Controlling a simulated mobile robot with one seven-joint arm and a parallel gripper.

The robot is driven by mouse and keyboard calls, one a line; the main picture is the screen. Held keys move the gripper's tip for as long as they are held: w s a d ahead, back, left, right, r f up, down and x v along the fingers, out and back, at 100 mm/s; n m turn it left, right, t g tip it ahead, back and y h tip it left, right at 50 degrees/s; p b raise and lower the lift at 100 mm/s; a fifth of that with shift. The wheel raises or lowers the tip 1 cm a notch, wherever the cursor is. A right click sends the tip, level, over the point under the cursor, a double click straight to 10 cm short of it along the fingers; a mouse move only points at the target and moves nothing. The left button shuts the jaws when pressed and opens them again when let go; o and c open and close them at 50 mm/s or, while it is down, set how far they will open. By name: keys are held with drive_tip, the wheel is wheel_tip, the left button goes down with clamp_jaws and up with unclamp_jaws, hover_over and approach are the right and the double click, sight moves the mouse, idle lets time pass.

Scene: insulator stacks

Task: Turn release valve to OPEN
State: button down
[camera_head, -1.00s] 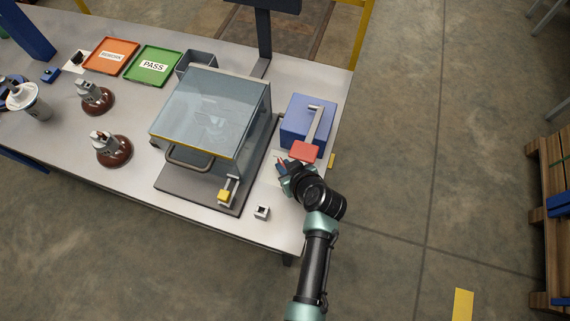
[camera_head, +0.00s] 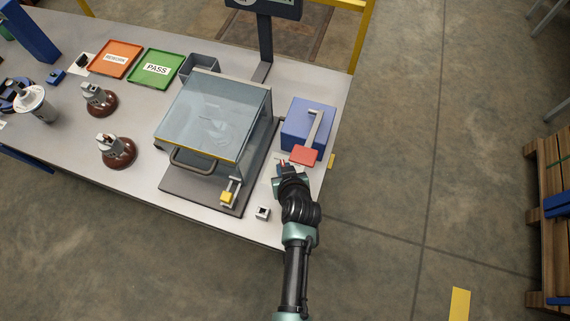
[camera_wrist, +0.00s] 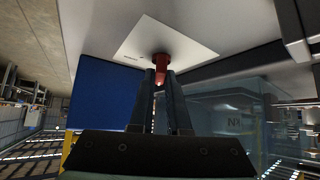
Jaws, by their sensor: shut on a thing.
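The release valve shows in the wrist view as a small red handle (camera_wrist: 161,67) on a white label plate (camera_wrist: 183,45). My gripper (camera_wrist: 160,78) has its two dark fingers closed around the handle's end. Only a bit of red shows at the fingertips there. The label's writing is too small to read, so I cannot tell the valve's setting.
A blue box (camera_head: 298,125) with a grey lever and red pad (camera_head: 305,155) stands close to my gripper. A clear-lidded chamber (camera_head: 215,115) with a yellow-tipped latch (camera_head: 227,196) is to the left. A small square block (camera_head: 263,213) lies near the table's front edge.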

drive_tip(key=shift+a+m+h+p, duration=0.2)
drive_tip(key=shift+m+h+p, duration=0.15)
drive_tip(key=shift+m+h, duration=0.5)
drive_tip(key=shift+a+f+m+h+b, duration=0.15)
drive_tip(key=shift+m+h+b, duration=0.4)
drive_tip(key=shift+m, duration=0.5)
drive_tip(key=m+h+b, duration=0.2)
drive_tip(key=m+b, duration=0.1)
drive_tip(key=b, duration=0.1)
drive_tip(key=shift+w+a+f, duration=0.1)
drive_tip(key=shift+f, duration=0.05)
drive_tip(key=shift+m+g+h+b, duration=0.6)
drive_tip(key=shift+m+h+b, duration=0.35)
drive_tip(key=shift+b, duration=0.25)
drive_tip(key=shift+r+m, duration=0.2)
drive_tip(key=shift+m, duration=0.05)
drive_tip(key=c, duration=0.9)
unclamp_jaws()
drive_tip(key=shift+r, duration=0.1)
